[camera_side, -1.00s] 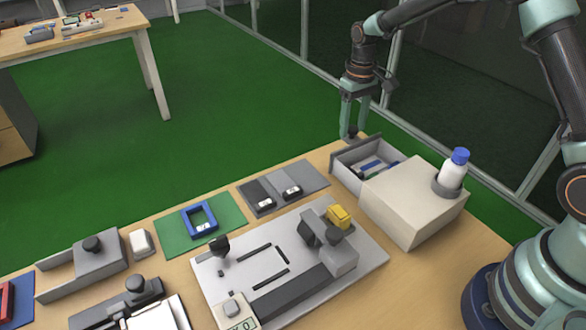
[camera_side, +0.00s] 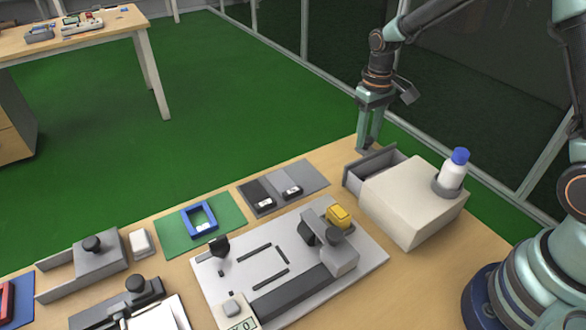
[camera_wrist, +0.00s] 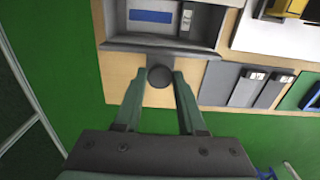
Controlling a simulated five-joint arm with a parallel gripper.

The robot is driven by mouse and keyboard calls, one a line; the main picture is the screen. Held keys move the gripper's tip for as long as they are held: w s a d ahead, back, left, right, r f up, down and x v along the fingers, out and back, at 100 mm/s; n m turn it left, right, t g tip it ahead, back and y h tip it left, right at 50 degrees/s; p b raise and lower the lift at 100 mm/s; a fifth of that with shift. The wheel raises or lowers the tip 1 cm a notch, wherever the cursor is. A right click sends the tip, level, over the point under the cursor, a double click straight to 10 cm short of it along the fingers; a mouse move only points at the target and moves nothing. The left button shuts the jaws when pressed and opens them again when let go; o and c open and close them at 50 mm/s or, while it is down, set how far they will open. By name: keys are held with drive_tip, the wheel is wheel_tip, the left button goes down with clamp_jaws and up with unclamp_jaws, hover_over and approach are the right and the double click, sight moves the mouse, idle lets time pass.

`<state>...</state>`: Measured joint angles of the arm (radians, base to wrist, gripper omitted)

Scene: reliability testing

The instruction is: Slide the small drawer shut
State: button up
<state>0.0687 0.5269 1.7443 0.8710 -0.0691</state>
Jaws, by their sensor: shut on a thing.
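The small drawer (camera_side: 372,163) is grey and sits in a cream cabinet (camera_side: 412,200) at the right of the table. It stands partly open, and its front panel sticks out at the far left side of the cabinet. My gripper (camera_side: 366,148) is at the front panel, pointing down. In the wrist view, my gripper (camera_wrist: 159,78) has a finger on each side of the round dark knob (camera_wrist: 159,76) and is shut on it. The drawer (camera_wrist: 125,30) holds a blue piece (camera_wrist: 150,16) and a small grey piece (camera_wrist: 186,20).
A white bottle with a blue cap (camera_side: 453,170) stands in a grey ring on the cabinet. A fixture plate (camera_side: 215,285) with a yellow block (camera_side: 339,216) lies to the left of the cabinet. A grey two-tone mat (camera_side: 300,180) lies near the table's far edge.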

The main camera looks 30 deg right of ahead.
drive_tip(key=shift+s, duration=3.3)
drive_tip(key=o, duration=0.7)
drive_tip(key=shift+w, duration=0.1)
drive_tip(key=shift+r, duration=2.55)
